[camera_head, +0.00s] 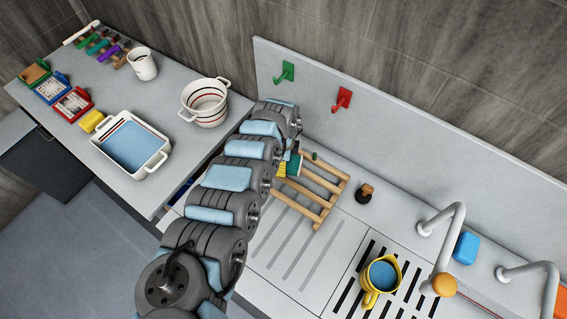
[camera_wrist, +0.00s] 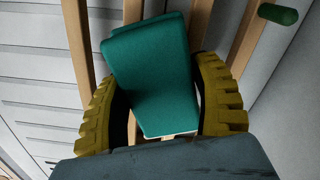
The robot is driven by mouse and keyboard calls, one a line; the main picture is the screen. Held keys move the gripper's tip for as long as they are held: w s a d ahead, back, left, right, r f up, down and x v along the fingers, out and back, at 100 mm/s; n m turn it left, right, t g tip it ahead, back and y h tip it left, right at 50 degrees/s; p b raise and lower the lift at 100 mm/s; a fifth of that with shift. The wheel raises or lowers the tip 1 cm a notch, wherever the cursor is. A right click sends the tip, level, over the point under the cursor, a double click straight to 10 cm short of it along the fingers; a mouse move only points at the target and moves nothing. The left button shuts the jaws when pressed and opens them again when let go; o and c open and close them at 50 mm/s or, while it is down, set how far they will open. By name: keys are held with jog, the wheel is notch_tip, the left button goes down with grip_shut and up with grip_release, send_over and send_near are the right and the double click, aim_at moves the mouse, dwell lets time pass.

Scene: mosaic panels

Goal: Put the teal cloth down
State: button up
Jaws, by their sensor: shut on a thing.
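The teal cloth (camera_wrist: 150,75) is a folded, flat block with a pale lower edge. In the wrist view it sits between the two yellow ridged fingers of my gripper (camera_wrist: 160,112), which are shut on it. Behind it are the bars of a wooden rack (camera_wrist: 246,35). In the head view a small part of the teal cloth (camera_head: 295,166) shows next to my yellow fingers (camera_head: 283,168), at the left end of the rack (camera_head: 335,187). My arm covers much of that area. I cannot tell whether the cloth touches the rack.
A green-tipped peg (camera_wrist: 278,14) stands near the rack. Right of it are a dark stopper with a brown knob (camera_head: 364,193), a yellow mug (camera_head: 371,288) on a slotted drain and a tap (camera_head: 446,240). A white basin (camera_head: 153,166) and pot (camera_head: 205,102) stand left. Green (camera_head: 285,73) and red hooks (camera_head: 342,98) are behind.

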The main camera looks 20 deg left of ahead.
jog(key=shift+f, duration=0.6)
jog(key=shift+f, duration=0.1)
jog(key=o, duration=1.1)
jog(key=shift+o, duration=0.2)
notch_tip(320, 180, up, 11)
jog(key=shift+a+r, duration=0.1)
jog(key=shift+r+b, duration=0.3)
jog(key=shift+r, duration=0.25)
